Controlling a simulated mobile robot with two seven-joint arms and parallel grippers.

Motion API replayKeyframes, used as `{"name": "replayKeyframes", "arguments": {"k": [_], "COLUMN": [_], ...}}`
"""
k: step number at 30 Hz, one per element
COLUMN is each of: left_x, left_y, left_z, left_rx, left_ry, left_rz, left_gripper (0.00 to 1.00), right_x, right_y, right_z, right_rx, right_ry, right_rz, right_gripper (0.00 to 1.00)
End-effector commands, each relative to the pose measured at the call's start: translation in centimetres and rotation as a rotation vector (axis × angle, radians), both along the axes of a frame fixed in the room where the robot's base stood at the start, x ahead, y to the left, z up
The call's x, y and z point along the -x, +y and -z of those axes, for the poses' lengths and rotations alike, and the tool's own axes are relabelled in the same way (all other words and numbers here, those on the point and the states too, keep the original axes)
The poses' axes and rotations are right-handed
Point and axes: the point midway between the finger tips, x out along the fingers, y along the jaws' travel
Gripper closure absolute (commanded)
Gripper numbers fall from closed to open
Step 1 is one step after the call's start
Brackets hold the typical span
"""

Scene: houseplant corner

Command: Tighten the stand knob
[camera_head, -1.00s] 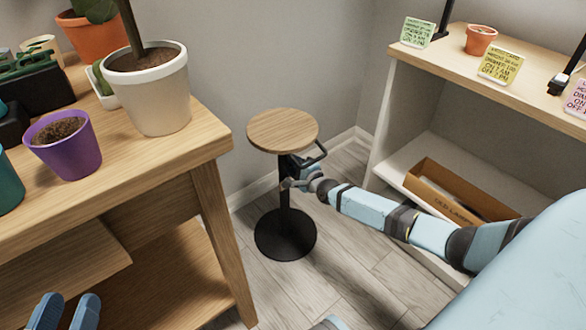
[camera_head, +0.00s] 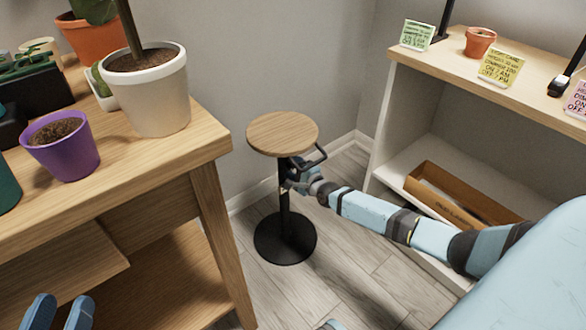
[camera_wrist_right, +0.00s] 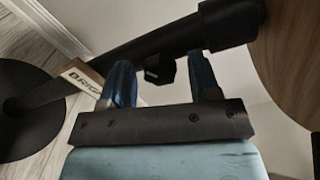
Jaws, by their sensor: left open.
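The plant stand has a round wooden top (camera_head: 283,133), a black post and a round black base (camera_head: 285,238); it stands upright on the floor. Its black knob (camera_wrist_right: 160,68) shows in the right wrist view beside the post (camera_wrist_right: 150,52). My right gripper (camera_head: 291,180) is at the post, just below the top. In the right wrist view its two blue fingers (camera_wrist_right: 163,82) are apart, one on each side of the knob, with visible gaps. The knob cannot be made out in the head view. My left gripper (camera_head: 60,314) is open and empty at the lower left.
A wooden table (camera_head: 190,145) with a white pot (camera_head: 150,95) and a purple pot (camera_head: 65,150) stands left of the stand. A shelf (camera_head: 440,60) with a cardboard box (camera_head: 445,205) is at right. A lettered tag (camera_wrist_right: 85,76) shows near the post.

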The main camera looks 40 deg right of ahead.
Motion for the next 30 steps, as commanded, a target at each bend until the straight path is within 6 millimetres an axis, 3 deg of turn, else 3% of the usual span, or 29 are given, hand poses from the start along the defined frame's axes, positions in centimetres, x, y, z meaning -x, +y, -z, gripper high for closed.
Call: {"name": "replayKeyframes", "arguments": {"k": [7,12,21,30], "left_x": [0.0,0.5,2.1,2.6], "left_y": [0.0,-0.4,-1.3,-1.6], "left_z": [-0.6,-1.2,-0.2,0.5], "left_rx": [0.009,0.058,0.151,0.181], "left_ry": [0.012,0.084,0.264,0.309], "left_rz": [0.003,0.009,0.013,0.007], "left_gripper": [0.57,0.57,0.57,0.57], "right_x": [1.1,4.5,11.0,13.7], "right_y": [-0.1,-0.5,-1.2,-1.5], "right_z": [-0.3,-0.6,-0.9,-0.8], "right_rx": [0.0,0.002,0.001,0.0], "right_ry": [0.001,0.004,0.003,0.0], "right_rz": [-0.001,0.0,0.0,0.0], "right_gripper": [0.43,0.43,0.43,0.43]}}
